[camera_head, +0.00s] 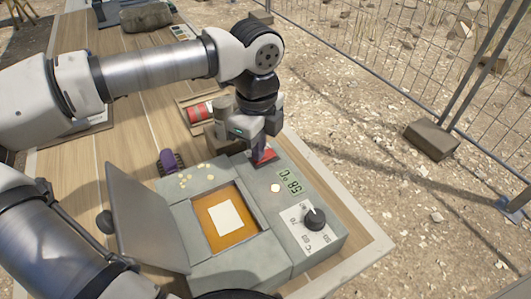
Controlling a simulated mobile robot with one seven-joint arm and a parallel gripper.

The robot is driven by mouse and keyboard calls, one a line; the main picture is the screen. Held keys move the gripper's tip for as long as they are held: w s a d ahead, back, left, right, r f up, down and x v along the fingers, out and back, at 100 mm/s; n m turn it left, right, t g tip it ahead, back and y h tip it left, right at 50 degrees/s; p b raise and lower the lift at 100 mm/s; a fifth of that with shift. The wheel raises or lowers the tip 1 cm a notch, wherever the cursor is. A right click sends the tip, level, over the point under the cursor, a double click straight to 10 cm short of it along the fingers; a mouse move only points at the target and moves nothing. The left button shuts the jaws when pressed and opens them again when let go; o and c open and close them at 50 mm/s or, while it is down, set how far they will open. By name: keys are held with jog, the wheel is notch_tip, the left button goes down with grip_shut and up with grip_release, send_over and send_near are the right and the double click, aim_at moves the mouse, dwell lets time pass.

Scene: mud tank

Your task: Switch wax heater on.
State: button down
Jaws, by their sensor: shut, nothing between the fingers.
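The wax heater (310,255) is a grey box on the wooden table. Its lid (143,220) stands open at the left, and orange wax (215,236) with a pale block (227,217) shows in its well. A red switch (264,155) is at the far end of its control panel, partly hidden by my gripper. My gripper (259,153) is shut and empty, pointing down at the switch; I cannot tell whether it touches it. A small round pale light (275,188), a display (289,181) with green digits that look like 58 °C, and a black knob (314,219) are on the panel.
A red cylinder (198,112) lies in a wooden tray behind my gripper. A purple brush-like object (170,161) and yellow pellets (196,176) are left of the panel. A stone (146,17) lies at the table's far end.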

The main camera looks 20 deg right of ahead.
jog(key=shift+r+p, duration=1.7)
jog(key=shift+r, duration=1.75)
jog(key=shift+s+f, duration=0.1)
